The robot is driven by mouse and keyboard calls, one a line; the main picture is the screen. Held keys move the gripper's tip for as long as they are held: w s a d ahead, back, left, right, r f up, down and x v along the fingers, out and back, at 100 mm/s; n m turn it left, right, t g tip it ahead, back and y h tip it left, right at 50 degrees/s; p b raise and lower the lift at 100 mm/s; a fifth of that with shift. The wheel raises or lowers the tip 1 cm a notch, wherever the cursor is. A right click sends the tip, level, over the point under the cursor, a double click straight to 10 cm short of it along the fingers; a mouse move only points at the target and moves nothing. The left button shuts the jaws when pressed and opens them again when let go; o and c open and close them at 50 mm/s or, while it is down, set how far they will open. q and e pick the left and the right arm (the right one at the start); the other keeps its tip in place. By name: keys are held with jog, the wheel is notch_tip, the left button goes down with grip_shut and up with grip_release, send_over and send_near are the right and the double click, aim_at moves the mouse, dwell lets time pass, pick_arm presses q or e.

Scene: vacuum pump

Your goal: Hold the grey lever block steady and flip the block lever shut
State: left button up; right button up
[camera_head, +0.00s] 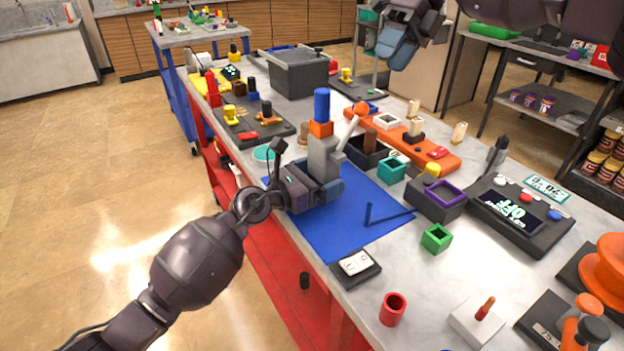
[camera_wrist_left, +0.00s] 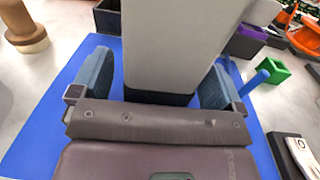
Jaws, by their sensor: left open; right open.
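The grey lever block (camera_head: 322,158) stands upright on a blue mat (camera_head: 345,237), with an orange collar and a blue cylinder on top. Its pale block lever (camera_head: 349,134) sticks out to the right, angled upward. My left gripper (camera_head: 318,192) is low at the block, fingers open on either side of it. In the left wrist view the grey block (camera_wrist_left: 180,40) stands between the fingers, with a gap to the left finger; contact at the right finger is unclear. My right gripper (camera_head: 398,45) is open, high at the top right, away from the block.
A blue angled piece (camera_head: 385,217) lies on the mat. An orange tray (camera_head: 410,135), teal box (camera_head: 392,168), purple-rimmed box (camera_head: 437,200) and green box (camera_head: 437,238) stand to the right. A dark bin (camera_head: 298,75) is behind. The mat's front part is clear.

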pick_arm(q)
jog(key=shift+c, duration=0.2)
jog(key=c, duration=1.1)
pick_arm(e)
jog(key=c, duration=0.3)
jog(key=shift+s+f+n, duration=0.15)
jog(key=shift+f+n, duration=0.15)
jog(key=shift+f, duration=0.15)
jog(key=c, duration=0.4)
jog(key=shift+s+f+n+y, duration=0.15)
jog(key=shift+f+n+y, duration=0.15)
jog(key=shift+f+n, duration=0.15)
grip_shut()
jog(key=s+d+f+n+t+y, duration=0.1)
jog(key=s+d+n+t+y, duration=0.1)
jog(key=d+n, duration=0.6)
jog(key=d+t+y, duration=0.1)
jog(key=d+y, duration=0.1)
jog(key=d, duration=0.1)
jog(key=shift+s, duration=0.15)
